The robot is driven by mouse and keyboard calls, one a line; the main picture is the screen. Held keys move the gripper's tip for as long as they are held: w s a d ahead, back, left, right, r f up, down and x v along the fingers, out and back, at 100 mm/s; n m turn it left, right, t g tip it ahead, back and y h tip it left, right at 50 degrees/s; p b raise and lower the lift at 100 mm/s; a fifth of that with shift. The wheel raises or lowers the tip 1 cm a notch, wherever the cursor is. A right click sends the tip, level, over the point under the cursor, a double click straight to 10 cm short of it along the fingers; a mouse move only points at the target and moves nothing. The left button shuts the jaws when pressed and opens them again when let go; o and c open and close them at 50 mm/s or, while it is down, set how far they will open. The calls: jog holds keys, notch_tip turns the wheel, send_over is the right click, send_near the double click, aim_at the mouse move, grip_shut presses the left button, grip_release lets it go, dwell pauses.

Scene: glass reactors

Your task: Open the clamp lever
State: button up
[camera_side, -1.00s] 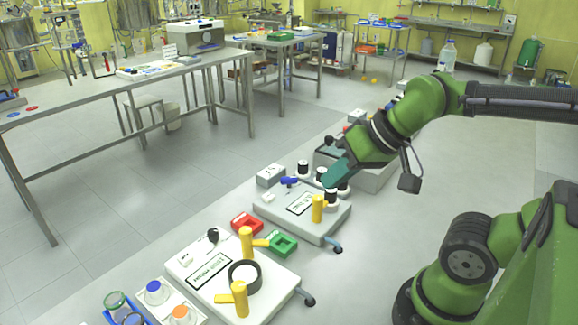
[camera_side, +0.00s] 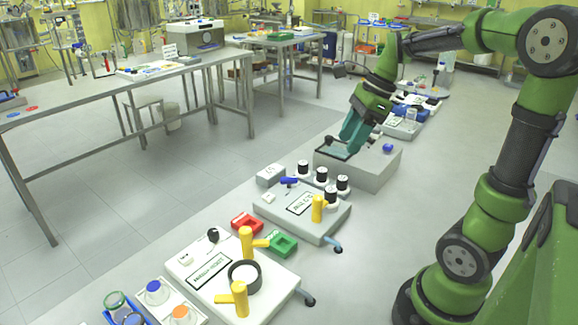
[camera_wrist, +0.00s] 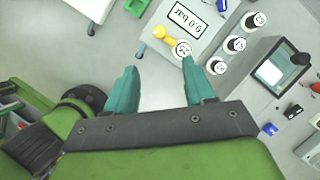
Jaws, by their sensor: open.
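My gripper (camera_side: 350,143) is open and empty, with its teal fingers pointing down, in the side view above the grey box. In the wrist view the fingers (camera_wrist: 158,67) are spread apart with bare floor between them. A white panel (camera_side: 270,212) with a display carries a yellow handle (camera_side: 318,208) and a small blue handle (camera_side: 289,182). The yellow handle also shows in the wrist view (camera_wrist: 165,34), beyond the fingertips. A nearer panel (camera_side: 195,275) has two yellow handles (camera_side: 247,242) beside a black ring (camera_side: 245,289). I cannot tell which part is the clamp lever.
The grey box (camera_side: 372,172) with a blue knob (camera_side: 388,148) stands beyond the panel. Several black-and-white knobs (camera_side: 322,174) stand at the panel's far side. Red (camera_side: 244,223) and green (camera_side: 281,244) blocks lie between the panels.

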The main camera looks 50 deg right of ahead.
aim_at(318, 197)
jog(key=x, duration=1.6)
jog(key=shift+f, duration=0.2)
grip_shut()
